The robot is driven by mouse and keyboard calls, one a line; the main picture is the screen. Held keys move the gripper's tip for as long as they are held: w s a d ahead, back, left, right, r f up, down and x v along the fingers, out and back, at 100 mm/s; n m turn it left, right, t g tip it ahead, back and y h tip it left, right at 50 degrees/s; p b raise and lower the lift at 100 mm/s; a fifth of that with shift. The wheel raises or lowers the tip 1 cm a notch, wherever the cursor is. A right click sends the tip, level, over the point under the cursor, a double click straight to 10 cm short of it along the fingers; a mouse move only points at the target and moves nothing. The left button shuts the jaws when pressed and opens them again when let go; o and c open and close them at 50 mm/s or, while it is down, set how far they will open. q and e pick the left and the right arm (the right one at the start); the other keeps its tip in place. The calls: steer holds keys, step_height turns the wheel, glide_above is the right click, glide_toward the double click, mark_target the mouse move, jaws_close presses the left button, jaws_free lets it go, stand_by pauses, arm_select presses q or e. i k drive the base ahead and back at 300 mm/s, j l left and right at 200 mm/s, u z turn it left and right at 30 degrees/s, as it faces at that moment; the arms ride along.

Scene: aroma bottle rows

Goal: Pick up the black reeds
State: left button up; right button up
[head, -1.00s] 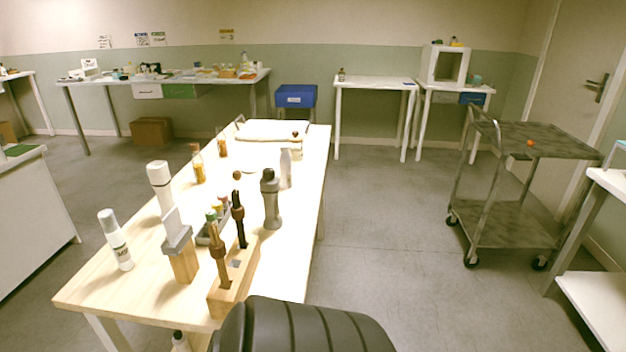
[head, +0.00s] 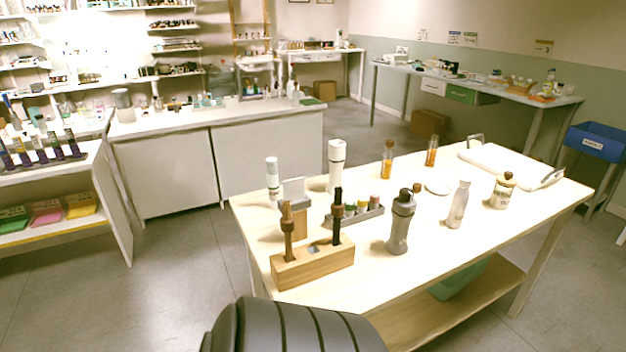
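A slim black item (head: 337,212), which looks like the black reeds, stands upright at the right end of a light wooden block holder (head: 313,265). The holder sits at the near left edge of a pale wooden table (head: 365,285). A brown item (head: 288,232) stands upright in the same holder at its left end. A dark square spot shows on the holder's top between them. Neither of my grippers is in view.
A grey bottle (head: 400,222), a white bottle (head: 458,205) and a small jar (head: 501,190) stand to the right. A rack of small vials (head: 357,215) and white bottles (head: 336,166) stand behind the holder. The near tabletop right of the holder is clear.

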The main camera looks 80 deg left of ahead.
mark_target(338, 206)
steer(key=i+j+u, duration=0.2)
steer(key=i, duration=0.35)
steer(key=i+u, duration=0.2)
steer(key=i, duration=0.35)
steer(key=i+z, duration=0.1)
steer(key=z, duration=0.3)
steer(key=i+j+z, duration=0.1)
steer(key=z, duration=0.3)
steer(key=j+z, duration=0.15)
steer(key=z, duration=0.3)
steer(key=i+j+z, duration=0.1)
steer(key=z, duration=0.3)
steer(key=j+z, duration=0.1)
steer(key=z, duration=0.8)
steer(key=j+z, duration=0.15)
steer(key=z, duration=0.3)
steer(key=k+z, duration=0.1)
steer(key=z, duration=0.35)
steer(key=j+z, duration=0.1)
steer(key=z, duration=0.35)
steer(key=k+z, duration=0.1)
steer(key=z, duration=0.8)
steer(key=k+z, duration=0.1)
steer(key=z, duration=0.35)
